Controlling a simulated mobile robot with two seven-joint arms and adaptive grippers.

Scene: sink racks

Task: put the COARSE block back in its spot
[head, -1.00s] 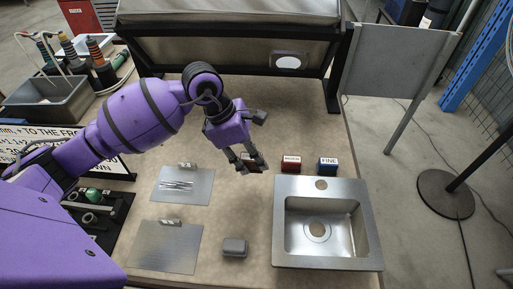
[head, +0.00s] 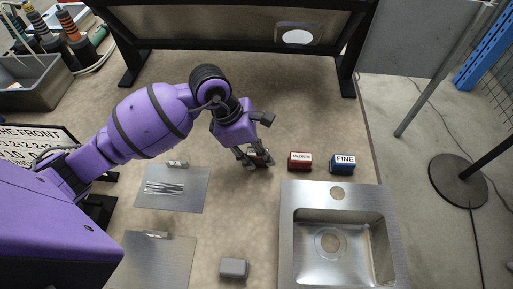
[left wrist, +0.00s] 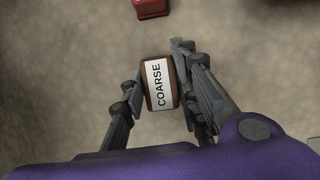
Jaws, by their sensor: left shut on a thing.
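The COARSE block (left wrist: 159,84), brown with a white label, sits between the fingers of my left gripper (left wrist: 157,97) in the left wrist view. In the head view my left gripper (head: 256,160) is shut on it, and the fingers hide most of the block. The red MEDIUM block (head: 300,161) and the blue FINE block (head: 342,163) stand in a row to its right, behind the sink. A red block also shows at the top of the left wrist view (left wrist: 152,7). I cannot tell whether the COARSE block touches the table. My right gripper is not in view.
The steel sink (head: 289,235) is at the front right. A grey block (head: 233,268) lies left of it. Metal plates (head: 190,200) lie at the left, one with thin rods. A dark-framed structure (head: 230,45) stands behind.

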